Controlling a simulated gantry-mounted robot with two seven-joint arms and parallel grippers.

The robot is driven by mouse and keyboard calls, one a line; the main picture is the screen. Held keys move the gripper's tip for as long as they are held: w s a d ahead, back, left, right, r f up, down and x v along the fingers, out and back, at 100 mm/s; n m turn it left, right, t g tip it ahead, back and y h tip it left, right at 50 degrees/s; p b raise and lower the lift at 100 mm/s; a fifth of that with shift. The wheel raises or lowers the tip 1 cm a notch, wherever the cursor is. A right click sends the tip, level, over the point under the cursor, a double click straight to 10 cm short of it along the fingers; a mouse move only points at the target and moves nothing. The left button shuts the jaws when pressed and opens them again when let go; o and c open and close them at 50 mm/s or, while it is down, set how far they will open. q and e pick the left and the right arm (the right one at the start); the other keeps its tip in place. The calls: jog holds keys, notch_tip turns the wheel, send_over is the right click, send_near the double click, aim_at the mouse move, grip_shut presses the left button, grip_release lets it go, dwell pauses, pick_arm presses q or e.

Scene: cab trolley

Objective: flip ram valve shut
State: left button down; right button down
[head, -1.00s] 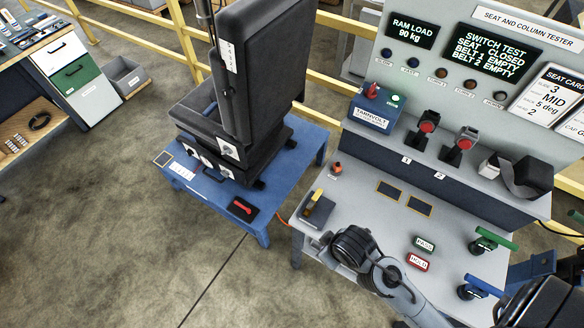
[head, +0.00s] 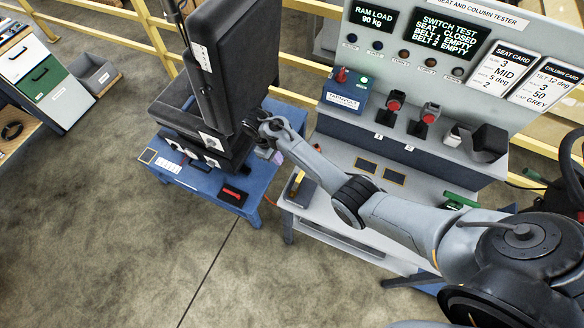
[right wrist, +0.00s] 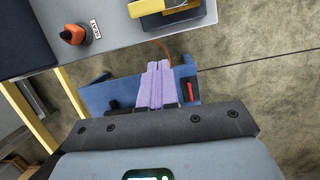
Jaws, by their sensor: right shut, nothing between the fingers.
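No label in view names the ram valve, so I cannot tell which lever it is. A red lever on a black block (head: 235,194) lies on the blue stand (head: 257,180); the red lever also shows in the right wrist view (right wrist: 192,90). A yellow-handled grey block (head: 300,187) sits at the bench's left edge. A green handle (head: 460,201) shows at the bench's right, partly behind my right arm. My right gripper (head: 264,154) is shut and empty beside the black seat, above the blue stand. Its lilac fingers (right wrist: 159,66) are together. My left gripper is out of view.
The black seat (head: 233,65) stands on the blue stand. The tester panel (head: 440,45) reads seat closed, both belts empty, ram load 90 kg. Two red-buttoned buckles (head: 395,103) and a blue box (head: 344,92) stand on the bench shelf. My right arm spans the bench front.

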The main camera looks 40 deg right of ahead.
aim_at(298, 181)
jog(key=shift+g, duration=0.7)
jog(key=shift+w+d+r, duration=0.15)
jog(key=shift+w+r, duration=1.35)
jog(key=shift+r, duration=0.3)
jog(key=shift+f, duration=0.1)
jog(key=s+d+f, duration=0.1)
jog(key=s+f, duration=0.1)
jog(key=f, duration=0.1)
jog(key=s+f+b, duration=0.1)
jog(key=s+f, duration=0.1)
jog(key=f, duration=0.1)
jog(key=s+d+f, duration=0.1)
jog(key=s+f, duration=0.2)
jog(key=shift+d+b, duration=0.35)
jog(key=shift+s+d+f, duration=0.1)
jog(key=shift+s, duration=0.05)
